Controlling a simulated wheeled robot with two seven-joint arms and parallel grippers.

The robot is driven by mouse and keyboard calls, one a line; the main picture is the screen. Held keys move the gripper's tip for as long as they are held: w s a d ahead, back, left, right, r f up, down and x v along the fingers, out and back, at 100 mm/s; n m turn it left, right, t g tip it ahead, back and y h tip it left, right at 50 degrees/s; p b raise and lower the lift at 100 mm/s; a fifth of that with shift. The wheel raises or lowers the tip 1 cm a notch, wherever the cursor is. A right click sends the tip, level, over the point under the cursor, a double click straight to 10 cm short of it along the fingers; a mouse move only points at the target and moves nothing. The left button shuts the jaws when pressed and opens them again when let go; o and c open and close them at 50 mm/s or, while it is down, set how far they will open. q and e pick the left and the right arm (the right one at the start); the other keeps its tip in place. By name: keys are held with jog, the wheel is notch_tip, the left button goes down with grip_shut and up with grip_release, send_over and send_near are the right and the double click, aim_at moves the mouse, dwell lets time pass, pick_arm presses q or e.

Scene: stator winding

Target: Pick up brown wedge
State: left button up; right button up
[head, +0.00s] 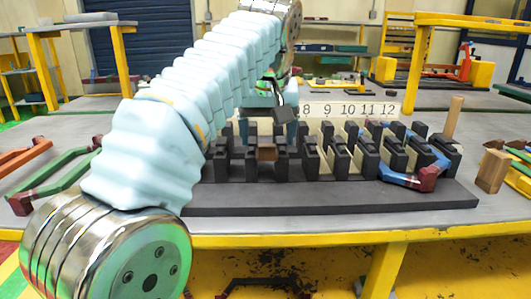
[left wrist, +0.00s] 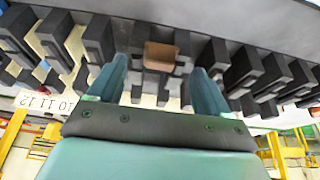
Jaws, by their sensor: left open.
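A small brown wedge (head: 267,152) sits among the black posts of the dark slotted fixture (head: 330,197), near its middle. In the left wrist view the brown wedge (left wrist: 160,56) lies ahead, between the lines of my two fingers. My left gripper (head: 272,118) is above and just behind the wedge, pointing down; its fingertips are partly hidden in the head view. In the left wrist view my left gripper (left wrist: 158,78) has its fingers spread, with nothing held between them. My right gripper is in neither view.
Rows of black posts stand close on both sides of the wedge. A numbered plate (head: 350,109) is behind them. A blue and maroon part (head: 415,180) lies on the fixture's right. A wooden block (head: 492,171) stands further right. Green and maroon bars (head: 55,178) lie at left.

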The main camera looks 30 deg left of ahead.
aim_at(267, 146)
pick_arm(q)
jog(key=b+x, duration=0.1)
jog(key=x, duration=0.3)
jog(key=shift+s+r, duration=0.15)
jog(key=shift+c, duration=0.3)
jog(key=c, duration=1.1)
jog(key=shift+r, duration=0.15)
jog(key=shift+r, duration=0.35)
notch_tip(267, 146, up, 7)
jog(key=shift+a+r+p, duration=0.1)
jog(key=shift+r+p, duration=0.1)
jog(key=shift+p, duration=0.3)
jog(key=shift+r, duration=0.75)
